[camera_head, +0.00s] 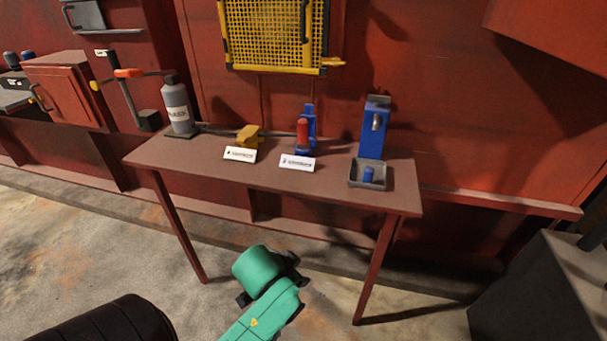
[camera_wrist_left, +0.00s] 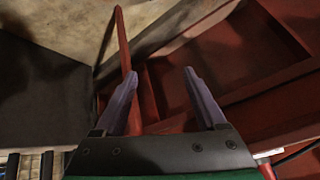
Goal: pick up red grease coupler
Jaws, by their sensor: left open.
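The red grease coupler (camera_head: 303,133) stands upright in a blue holder (camera_head: 309,113) at the back middle of the table (camera_head: 210,161), behind a white label card (camera_head: 297,163). My left arm, green and black, shows in the head view in front of and below the table's front edge, well apart from the coupler. Its fingers are hard to make out there. In the left wrist view my left gripper (camera_wrist_left: 158,78) is open, with two purple-grey fingers apart and nothing between them. The coupler does not show in the left wrist view. My right gripper is not in view.
A grey bottle (camera_head: 178,107) and a yellow part (camera_head: 249,136) with a label card (camera_head: 240,154) stand left of the coupler. A blue stand (camera_head: 374,139) with a grey tray (camera_head: 356,183) is to its right. The table's front strip is clear. A dark box (camera_head: 535,290) stands at lower right.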

